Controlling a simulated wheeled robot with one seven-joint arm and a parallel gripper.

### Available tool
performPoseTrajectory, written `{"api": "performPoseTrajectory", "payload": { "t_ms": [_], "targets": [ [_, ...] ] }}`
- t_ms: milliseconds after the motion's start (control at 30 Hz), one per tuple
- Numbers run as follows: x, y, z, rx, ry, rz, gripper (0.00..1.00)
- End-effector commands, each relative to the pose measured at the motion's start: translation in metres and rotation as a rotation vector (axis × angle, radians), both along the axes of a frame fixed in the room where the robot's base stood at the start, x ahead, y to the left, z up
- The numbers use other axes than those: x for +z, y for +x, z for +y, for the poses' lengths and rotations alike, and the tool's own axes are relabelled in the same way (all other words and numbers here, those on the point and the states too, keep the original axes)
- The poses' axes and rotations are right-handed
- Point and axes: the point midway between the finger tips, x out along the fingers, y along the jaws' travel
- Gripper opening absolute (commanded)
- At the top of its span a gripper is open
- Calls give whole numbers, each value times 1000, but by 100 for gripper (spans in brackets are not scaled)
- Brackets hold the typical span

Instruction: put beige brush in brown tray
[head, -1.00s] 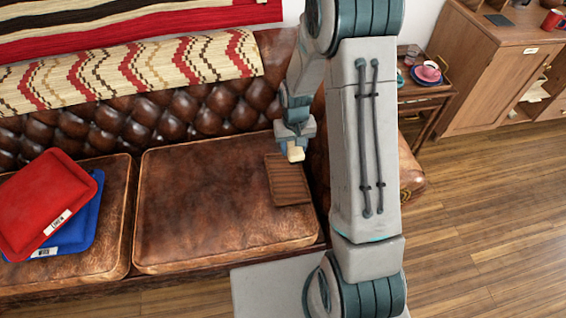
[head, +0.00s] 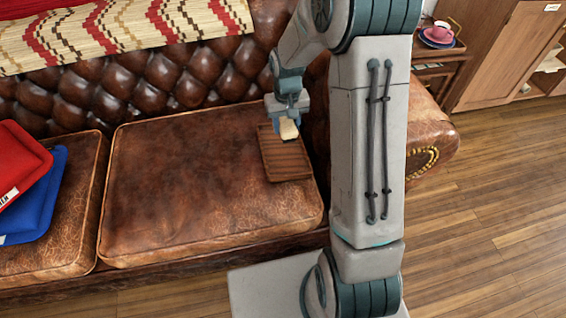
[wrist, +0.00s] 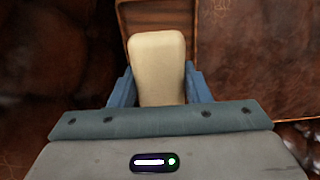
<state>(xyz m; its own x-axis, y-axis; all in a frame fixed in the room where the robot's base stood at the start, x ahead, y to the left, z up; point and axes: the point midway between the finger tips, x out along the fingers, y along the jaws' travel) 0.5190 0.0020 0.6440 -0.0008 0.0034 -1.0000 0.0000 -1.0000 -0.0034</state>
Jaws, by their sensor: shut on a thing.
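The beige brush (head: 289,129) is in my gripper (head: 287,118), which is shut on it. In the wrist view the brush (wrist: 157,65) stands out between the two blue fingers of my gripper (wrist: 158,88). The brown tray (head: 284,160) lies on the right end of the brown leather sofa cushion. In the head view the brush overlaps the tray's far part. In the wrist view part of the tray (wrist: 150,16) shows beyond the brush. I cannot tell exactly how high the brush is above the tray. No other thing shows in the tray.
The tufted sofa back (head: 180,75) rises behind the tray. The middle seat cushion (head: 190,190) is clear left of the tray.

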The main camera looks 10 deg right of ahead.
Motion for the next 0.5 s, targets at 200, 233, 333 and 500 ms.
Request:
{"api": "performPoseTrajectory", "payload": {
  "t_ms": [200, 233, 333, 500],
  "targets": [
    [-41, 5, 0, 1, -2, -4, 19],
    [-43, 5, 0, 1, -2, -4, 19],
    [-49, 6, 0, 0, -3, -2, 19],
    [-54, 6, -1, 0, -4, -1, 19]
  ]
}}
